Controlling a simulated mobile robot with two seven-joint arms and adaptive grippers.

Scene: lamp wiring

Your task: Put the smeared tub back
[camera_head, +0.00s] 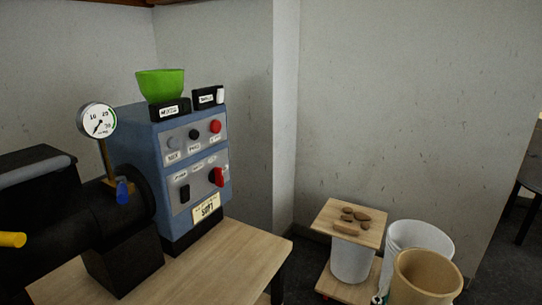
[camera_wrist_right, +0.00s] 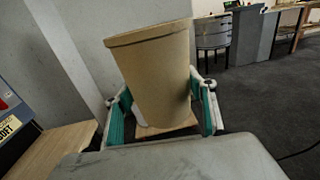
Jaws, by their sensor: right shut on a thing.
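A tan tub (camera_head: 427,278) stands upright at the lower right of the head view. It also shows in the right wrist view (camera_wrist_right: 155,70), slightly tilted in the picture, between the green-padded fingers of my right gripper (camera_wrist_right: 163,108). The right gripper is shut on this tub. In the head view only a small bit of that gripper shows, at the tub's left side. I cannot make out a clear smear on the tub. A white tub (camera_head: 408,236) is just behind it. My left gripper is not in view.
A wooden board (camera_head: 337,222) with several brown lumps (camera_head: 355,215) lies on another white bucket (camera_head: 352,262). A blue machine (camera_head: 165,150) with a green bowl (camera_head: 160,84) and a gauge (camera_head: 97,121) stands on a wooden table (camera_head: 235,255). Open floor (camera_wrist_right: 255,110) lies to the right.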

